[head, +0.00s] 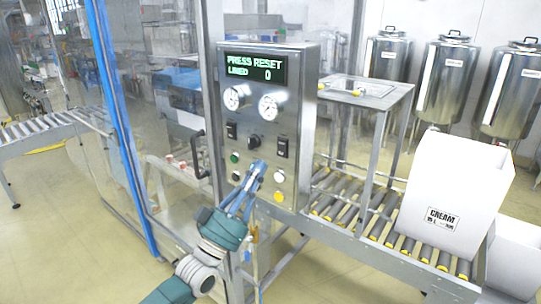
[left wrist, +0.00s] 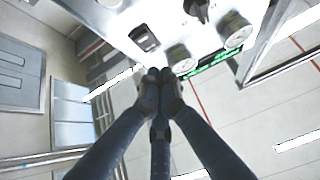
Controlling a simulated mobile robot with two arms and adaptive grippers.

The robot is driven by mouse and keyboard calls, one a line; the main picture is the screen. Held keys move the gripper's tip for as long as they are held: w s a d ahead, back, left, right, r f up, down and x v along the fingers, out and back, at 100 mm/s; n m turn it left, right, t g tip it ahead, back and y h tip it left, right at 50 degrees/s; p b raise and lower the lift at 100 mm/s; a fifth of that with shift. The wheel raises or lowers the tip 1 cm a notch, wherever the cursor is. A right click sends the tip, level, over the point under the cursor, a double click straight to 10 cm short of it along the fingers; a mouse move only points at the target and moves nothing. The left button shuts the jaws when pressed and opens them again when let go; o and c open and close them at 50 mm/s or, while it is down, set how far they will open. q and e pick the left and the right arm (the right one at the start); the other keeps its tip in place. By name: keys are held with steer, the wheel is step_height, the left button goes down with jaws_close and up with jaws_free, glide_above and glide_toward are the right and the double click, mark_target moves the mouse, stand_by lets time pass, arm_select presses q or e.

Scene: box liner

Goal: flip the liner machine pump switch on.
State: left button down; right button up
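The steel control panel (head: 303,90) of the liner machine stands upright in the head view. Its lit display (head: 255,68) reads "PRESS RESET" and "LINED 0". Below two round gauges are a left black switch (head: 231,130), a black knob (head: 254,142) and a right black switch (head: 282,147). Their labels are too small to read, so I cannot tell which is the pump switch. My left gripper (head: 257,168) is before the panel's lower half, below the knob. In the left wrist view its fingertips (left wrist: 157,80) meet, empty, near one black switch (left wrist: 145,38). My right gripper is out of view.
Below the switches are a green button (head: 235,157), a white button (head: 279,176) and a yellow button (head: 278,197). A black door handle (head: 197,155) juts out left of the panel. A roller conveyor (head: 340,205) with a white cream box (head: 455,190) runs right.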

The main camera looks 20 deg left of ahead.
mark_target(280, 146)
arm_select(q)
steer(key=w, duration=0.1)
steer(key=w+d, duration=0.1)
steer(key=w, duration=0.1)
steer(key=w+p, duration=0.1)
steer(key=shift+w+d+r, duration=0.15)
steer(key=shift+w+d, duration=0.2)
steer(key=shift+w, duration=0.05)
